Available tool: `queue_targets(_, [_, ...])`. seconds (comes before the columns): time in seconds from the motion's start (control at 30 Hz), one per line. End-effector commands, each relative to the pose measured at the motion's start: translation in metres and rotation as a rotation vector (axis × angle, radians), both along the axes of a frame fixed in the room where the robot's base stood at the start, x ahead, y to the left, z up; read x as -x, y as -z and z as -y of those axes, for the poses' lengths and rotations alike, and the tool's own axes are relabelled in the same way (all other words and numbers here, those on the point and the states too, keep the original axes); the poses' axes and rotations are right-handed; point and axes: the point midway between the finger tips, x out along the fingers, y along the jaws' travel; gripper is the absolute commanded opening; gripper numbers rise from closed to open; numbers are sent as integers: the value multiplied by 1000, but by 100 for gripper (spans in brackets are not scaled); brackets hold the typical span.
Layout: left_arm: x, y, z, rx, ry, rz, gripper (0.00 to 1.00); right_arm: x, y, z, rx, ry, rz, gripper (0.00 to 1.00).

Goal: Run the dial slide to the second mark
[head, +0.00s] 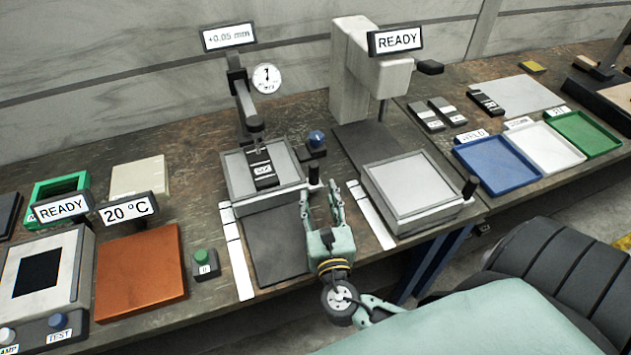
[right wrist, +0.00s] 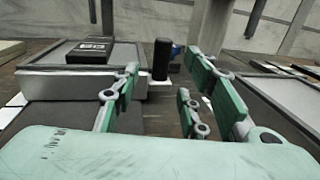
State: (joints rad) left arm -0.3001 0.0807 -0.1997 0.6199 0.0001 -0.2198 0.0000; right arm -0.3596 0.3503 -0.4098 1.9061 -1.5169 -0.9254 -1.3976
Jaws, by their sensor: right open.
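The dial slide (head: 236,190) is a grey stage under the round dial gauge (head: 267,77). A dark labelled block (head: 263,168) lies on it. A black upright handle (head: 314,174) stands at the slide's right front corner. A white strip with dark cross lines (head: 236,250) runs along the left of its dark track (head: 275,245). My right gripper (head: 320,193) is open and empty, just in front of the handle. In the right wrist view the handle (right wrist: 161,60) shows beyond and between the open fingers, apparently untouched. My left gripper is not in view.
The gauge display (head: 228,37) reads +0.05 mm. A second grey stage (head: 426,210) with its own black handle (head: 470,187) stands close on the right. An orange plate (head: 140,272) and a green button (head: 204,258) are at left.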

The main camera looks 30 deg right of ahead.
Motion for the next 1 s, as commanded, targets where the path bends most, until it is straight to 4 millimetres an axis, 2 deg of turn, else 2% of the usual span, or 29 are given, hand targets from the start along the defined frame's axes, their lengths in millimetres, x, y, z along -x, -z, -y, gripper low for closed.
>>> queue_targets(0.1, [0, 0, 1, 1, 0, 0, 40, 17, 1, -8, -2, -1, -1, 40])
queue_targets(0.3, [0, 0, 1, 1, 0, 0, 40, 28, 0, -14, -2, -1, 1, 40])
queue_targets(1.0, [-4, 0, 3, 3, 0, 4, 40, 29, 0, -14, -1, -1, 0, 40])
